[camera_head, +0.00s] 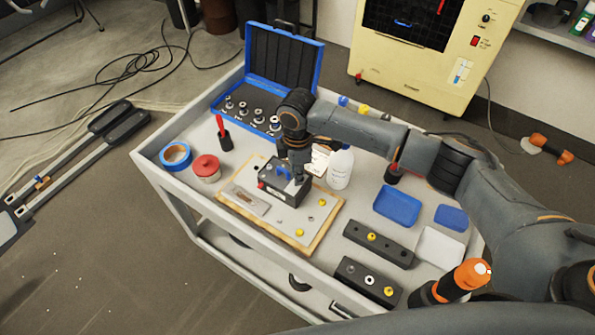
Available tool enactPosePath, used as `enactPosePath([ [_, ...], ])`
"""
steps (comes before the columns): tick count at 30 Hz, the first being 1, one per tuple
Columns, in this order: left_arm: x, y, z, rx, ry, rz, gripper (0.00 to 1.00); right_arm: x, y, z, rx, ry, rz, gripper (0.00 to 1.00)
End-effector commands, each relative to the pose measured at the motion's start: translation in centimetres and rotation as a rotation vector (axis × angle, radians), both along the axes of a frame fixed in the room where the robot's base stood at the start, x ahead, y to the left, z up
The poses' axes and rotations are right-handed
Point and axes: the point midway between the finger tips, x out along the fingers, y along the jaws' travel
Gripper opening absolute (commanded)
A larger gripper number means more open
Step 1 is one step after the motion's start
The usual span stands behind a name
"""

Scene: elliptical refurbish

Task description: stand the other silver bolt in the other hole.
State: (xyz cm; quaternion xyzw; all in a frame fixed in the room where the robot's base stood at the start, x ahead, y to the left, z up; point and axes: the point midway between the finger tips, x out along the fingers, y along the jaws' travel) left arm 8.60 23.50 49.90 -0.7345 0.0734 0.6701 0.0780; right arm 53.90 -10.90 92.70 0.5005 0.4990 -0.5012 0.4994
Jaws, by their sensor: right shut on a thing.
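My right gripper (297,168) points down over the black box (286,188), at its back right part. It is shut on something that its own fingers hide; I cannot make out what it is. The box has blue parts on top and stands on a wooden-edged board (278,228). Small silver pieces (310,218) and a yellow piece (299,231) lie on the board's right part. The front black block (350,284) carries a silver piece (369,280), a yellow piece (389,291) and a dark spot like a hole. My left gripper is out of view.
A second black block (390,251) with a yellow piece lies behind the first. A white bottle (340,168) stands close right of my gripper. Blue trays (397,205) lie to the right. An open blue case (283,54), blue tape (175,156) and a red-lidded jar (206,167) are at the left.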

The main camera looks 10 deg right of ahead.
Motion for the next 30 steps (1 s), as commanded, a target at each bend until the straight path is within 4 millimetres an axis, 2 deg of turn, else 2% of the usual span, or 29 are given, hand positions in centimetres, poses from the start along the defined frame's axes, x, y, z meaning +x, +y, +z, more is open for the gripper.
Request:
enactPosePath([
  [18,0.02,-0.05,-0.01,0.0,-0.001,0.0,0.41,-0.01,0.04,-0.55,0.001,0.0,0.0,0.0],
  [19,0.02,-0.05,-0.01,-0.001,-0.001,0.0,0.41,-0.01,0.04,-0.55,0.001,0.0,0.0,0.18],
  [22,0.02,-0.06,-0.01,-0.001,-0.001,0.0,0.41,-0.01,0.03,-0.55,0.001,0.0,0.0,0.39],
  [30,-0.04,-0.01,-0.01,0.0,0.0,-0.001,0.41,-0.01,0.02,-0.54,0.0,0.0,0.0,0.41],
])
